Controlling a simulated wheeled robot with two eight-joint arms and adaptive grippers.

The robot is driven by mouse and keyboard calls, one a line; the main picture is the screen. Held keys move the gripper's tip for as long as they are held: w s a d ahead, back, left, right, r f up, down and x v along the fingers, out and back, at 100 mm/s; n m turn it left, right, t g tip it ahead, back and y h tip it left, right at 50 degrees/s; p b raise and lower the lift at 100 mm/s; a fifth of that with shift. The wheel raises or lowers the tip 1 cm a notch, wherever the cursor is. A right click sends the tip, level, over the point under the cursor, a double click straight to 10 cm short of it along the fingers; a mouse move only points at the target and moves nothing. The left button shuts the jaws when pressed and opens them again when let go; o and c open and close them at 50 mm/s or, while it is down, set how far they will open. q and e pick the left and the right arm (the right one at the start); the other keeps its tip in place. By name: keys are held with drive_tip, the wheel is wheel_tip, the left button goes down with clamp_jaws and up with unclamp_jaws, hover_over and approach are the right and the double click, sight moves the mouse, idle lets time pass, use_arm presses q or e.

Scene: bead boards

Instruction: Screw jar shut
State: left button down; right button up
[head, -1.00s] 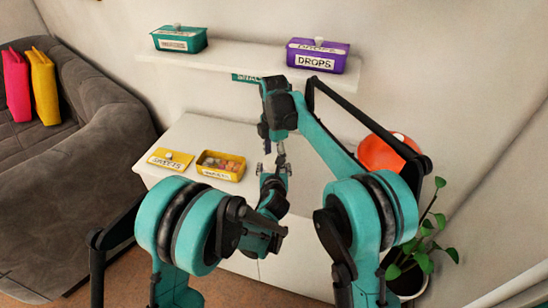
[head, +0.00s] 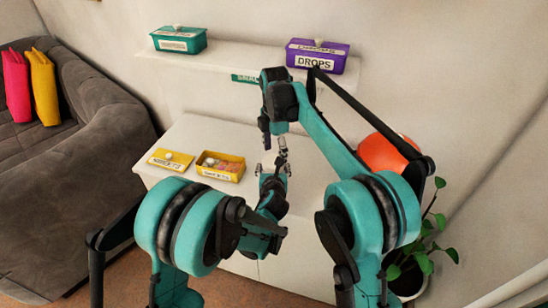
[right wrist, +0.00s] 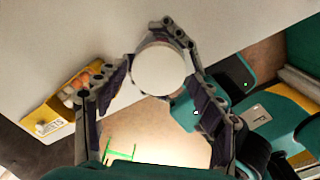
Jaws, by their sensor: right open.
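A round white disc (right wrist: 158,69), which looks like the jar's lid seen from above, lies between the fingertips of my right gripper (right wrist: 155,65) in the right wrist view. The fingers are spread on both sides of it; whether they touch it I cannot tell. What is under the disc is hidden. No jar body shows clearly in either view.
A teal box (head: 180,40) and a purple box (head: 318,55) stand on the shelf (head: 245,57). A plant (head: 420,250) stands at right.

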drive_tip(key=shift+s+a+r, duration=0.1)
drive_tip(key=shift+r, duration=0.95)
drive_tip(key=shift+c, duration=0.4)
drive_tip(key=a+r, duration=0.1)
drive_tip(key=a, duration=0.2)
drive_tip(key=shift+r+n+y, duration=0.3)
drive_tip(key=shift+r+y, duration=0.05)
drive_tip(key=shift+y, duration=0.05)
drive_tip(key=d+r+n, duration=0.1)
drive_tip(key=d+n, duration=0.2)
drive_tip(key=shift+r+h, duration=0.4)
drive_tip(key=shift+f, duration=0.1)
drive_tip(key=shift+f, duration=3.95)
drive_tip(key=c, duration=1.2)
